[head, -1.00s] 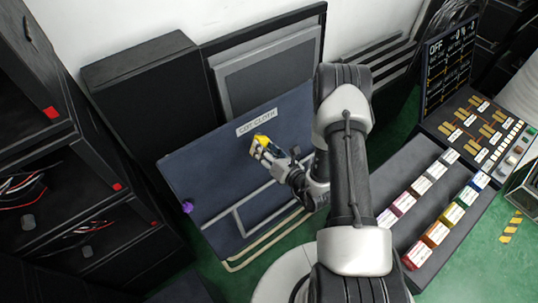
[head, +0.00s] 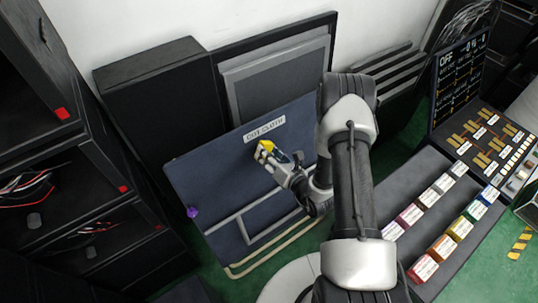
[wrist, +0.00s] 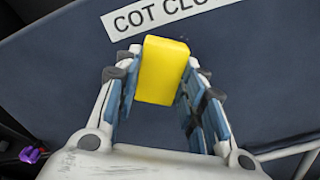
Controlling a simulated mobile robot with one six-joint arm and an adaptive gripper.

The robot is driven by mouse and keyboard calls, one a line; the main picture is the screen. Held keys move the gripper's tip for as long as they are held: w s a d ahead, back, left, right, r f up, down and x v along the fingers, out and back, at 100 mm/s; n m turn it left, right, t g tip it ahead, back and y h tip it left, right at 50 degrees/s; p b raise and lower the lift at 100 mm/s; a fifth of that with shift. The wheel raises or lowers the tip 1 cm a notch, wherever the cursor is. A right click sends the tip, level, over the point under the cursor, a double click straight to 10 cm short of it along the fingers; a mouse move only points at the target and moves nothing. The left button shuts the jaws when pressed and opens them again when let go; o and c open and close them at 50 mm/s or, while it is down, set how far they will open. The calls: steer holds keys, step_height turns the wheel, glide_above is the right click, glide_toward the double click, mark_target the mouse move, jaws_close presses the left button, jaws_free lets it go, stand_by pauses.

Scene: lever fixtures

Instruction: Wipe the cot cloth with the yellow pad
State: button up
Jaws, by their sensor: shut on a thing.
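The yellow pad (wrist: 163,70) is between the fingers of my gripper (wrist: 163,88), which is shut on it. In the head view the pad (head: 266,147) is at the tip of my gripper (head: 266,154), just below the label. The cot cloth (head: 215,180) is a dark blue tilted panel with a white "COT CLOTH" label (head: 264,129). In the wrist view the cloth (wrist: 60,80) fills the background behind the pad. I cannot tell whether the pad touches it.
A purple knob (head: 193,212) is at the cloth's left edge. A pale tube frame (head: 265,247) runs along its lower side. Black shelves (head: 75,140) stand at the left. A bench with coloured blocks (head: 440,248) and a switch panel (head: 485,140) are at the right.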

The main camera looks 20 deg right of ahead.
steer(key=shift+b+x, duration=0.3)
steer(key=shift+x, duration=0.65)
steer(key=shift+w+d+b, duration=0.2)
steer(key=shift+w+d, duration=0.1)
steer(key=shift+d, duration=0.65)
steer(key=shift+w+d+b, duration=0.2)
steer(key=shift+w+d, duration=0.1)
steer(key=shift+d, duration=0.7)
steer(key=shift+s+a, duration=0.2)
steer(key=shift+a, duration=0.85)
steer(key=shift+s+a, duration=0.25)
steer(key=shift+a, duration=0.75)
steer(key=shift+c, duration=0.4)
steer(key=shift+s, duration=0.1)
steer(key=shift+p+v, duration=0.7)
steer(key=shift+v, duration=2.2)
steer(key=shift+d, duration=0.1)
